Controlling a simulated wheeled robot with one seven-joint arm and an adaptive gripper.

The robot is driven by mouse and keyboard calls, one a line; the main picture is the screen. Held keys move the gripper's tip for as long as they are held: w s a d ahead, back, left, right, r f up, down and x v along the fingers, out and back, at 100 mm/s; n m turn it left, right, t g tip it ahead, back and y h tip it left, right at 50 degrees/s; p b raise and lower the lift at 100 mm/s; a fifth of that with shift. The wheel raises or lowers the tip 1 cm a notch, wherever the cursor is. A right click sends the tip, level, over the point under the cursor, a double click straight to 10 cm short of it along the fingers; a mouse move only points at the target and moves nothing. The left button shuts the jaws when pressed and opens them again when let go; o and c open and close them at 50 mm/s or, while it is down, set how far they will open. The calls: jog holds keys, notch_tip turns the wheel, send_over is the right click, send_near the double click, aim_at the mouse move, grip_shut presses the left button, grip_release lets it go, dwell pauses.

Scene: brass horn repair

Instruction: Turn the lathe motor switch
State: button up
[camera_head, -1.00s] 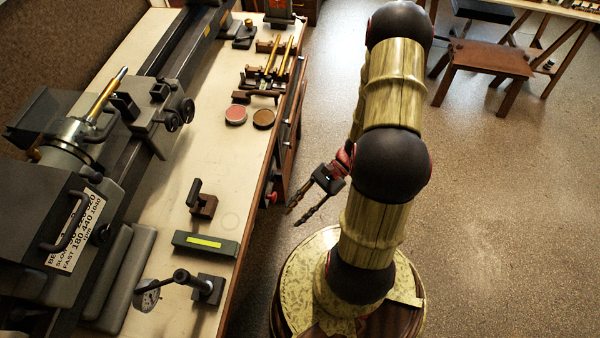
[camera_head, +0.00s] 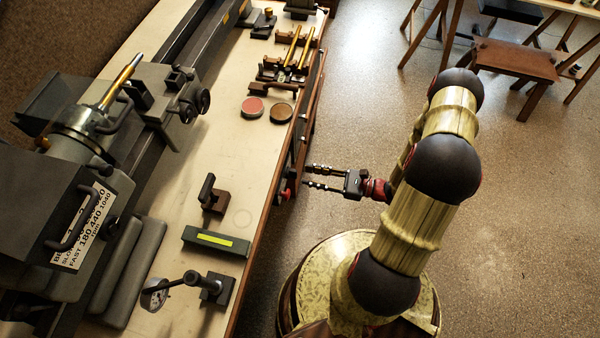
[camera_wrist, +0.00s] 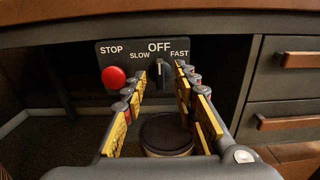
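The lathe motor switch (camera_wrist: 159,73) is a dark knob on a black panel marked STOP, SLOW, OFF and FAST, seen in the wrist view under the bench top. Its pointer stands upright towards OFF. My gripper (camera_wrist: 164,78) is open, with its two fingers pointing at the panel and the knob showing between their tips. Contact with the knob cannot be made out. In the head view, my gripper (camera_head: 307,176) is beside the bench's front edge, fingers spread and pointing left. A red stop button (camera_wrist: 114,77) is left of the knob.
The lathe (camera_head: 75,170) stands on the bench (camera_head: 165,205). Drawers (camera_wrist: 285,121) are right of the panel, and a dark round-topped object (camera_wrist: 166,134) is below the fingers. Open floor (camera_head: 500,200) lies right of the bench.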

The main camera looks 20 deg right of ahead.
aim_at(293, 173)
jog(key=shift+b+x, duration=0.45)
jog(key=shift+x, duration=1.9)
jog(key=shift+c, duration=1.3)
jog(key=c, duration=0.4)
grip_shut()
